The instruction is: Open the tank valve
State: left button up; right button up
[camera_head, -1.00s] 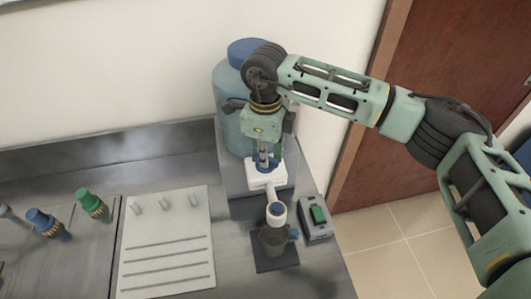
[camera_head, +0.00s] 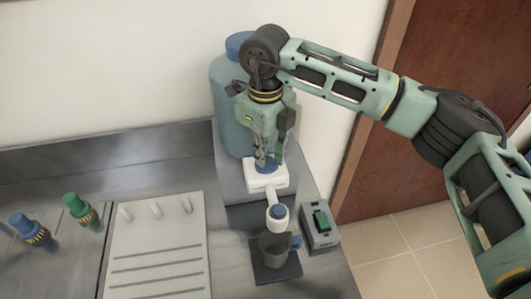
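The blue tank (camera_head: 229,115) stands at the back against the wall, partly hidden behind my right arm. My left gripper is not in view.
A dark cup (camera_head: 274,247) stands on a black pad (camera_head: 277,272) below the spout. A grey box with a green switch (camera_head: 320,221) is to its right. A white rack (camera_head: 157,262) and blue (camera_head: 37,232) and green (camera_head: 80,208) bottle-like items stand left.

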jog(key=shift+o, duration=1.4)
notch_tip(320, 180, up, 12)
jog(key=shift+f, duration=0.15)
